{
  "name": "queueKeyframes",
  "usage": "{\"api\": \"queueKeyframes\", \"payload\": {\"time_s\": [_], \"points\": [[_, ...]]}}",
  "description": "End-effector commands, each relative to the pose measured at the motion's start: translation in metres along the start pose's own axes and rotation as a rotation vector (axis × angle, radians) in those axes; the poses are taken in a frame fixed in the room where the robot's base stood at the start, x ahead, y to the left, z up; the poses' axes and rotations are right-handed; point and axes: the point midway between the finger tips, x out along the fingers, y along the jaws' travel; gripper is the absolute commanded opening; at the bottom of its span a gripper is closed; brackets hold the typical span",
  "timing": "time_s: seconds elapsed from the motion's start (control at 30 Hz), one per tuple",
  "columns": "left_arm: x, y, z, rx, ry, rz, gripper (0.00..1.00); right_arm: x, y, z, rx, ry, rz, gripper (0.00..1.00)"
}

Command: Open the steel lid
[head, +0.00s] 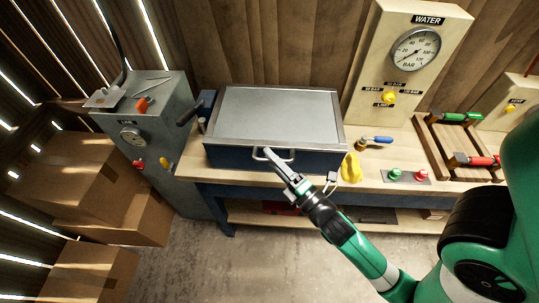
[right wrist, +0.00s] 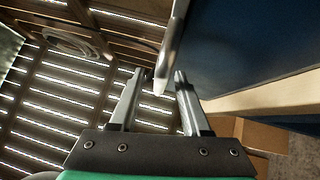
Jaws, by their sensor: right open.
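The steel lid (head: 275,112) is a flat grey panel, lying closed on a dark blue box (head: 232,157) on the workbench. A pale metal handle (head: 263,152) sticks out from its front edge. My right gripper (head: 276,163) is at this handle, reaching up from the lower right. In the right wrist view the right gripper (right wrist: 160,76) is open. The end of the handle (right wrist: 171,50) shows between its two fingertips, with gaps at both sides. Whether a finger touches it I cannot tell. My left gripper is not in view.
A yellow object (head: 351,167) and a blue-handled valve (head: 376,140) stand right of the box. A water gauge panel (head: 400,60) rises behind. A grey cabinet (head: 150,130) with a dark lever is close on the left. Cardboard boxes (head: 75,180) fill the far left.

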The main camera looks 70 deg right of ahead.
Motion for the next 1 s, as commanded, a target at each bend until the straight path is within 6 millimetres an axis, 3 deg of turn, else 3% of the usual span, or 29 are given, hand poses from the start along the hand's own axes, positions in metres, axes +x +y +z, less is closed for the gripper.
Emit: {"api": "queueKeyframes", "payload": {"time_s": [0.07, 0.33, 1.0], "points": [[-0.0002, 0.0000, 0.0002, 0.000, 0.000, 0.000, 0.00, -0.0001, -0.0002, 0.0000, 0.000, 0.000, 0.000, 0.47], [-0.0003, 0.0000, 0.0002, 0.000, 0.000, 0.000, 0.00, -0.0002, 0.0000, 0.0000, 0.000, 0.000, 0.000, 0.00], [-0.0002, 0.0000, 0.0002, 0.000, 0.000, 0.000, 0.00, -0.0002, -0.0001, 0.0000, 0.000, 0.000, 0.000, 0.00]]}}
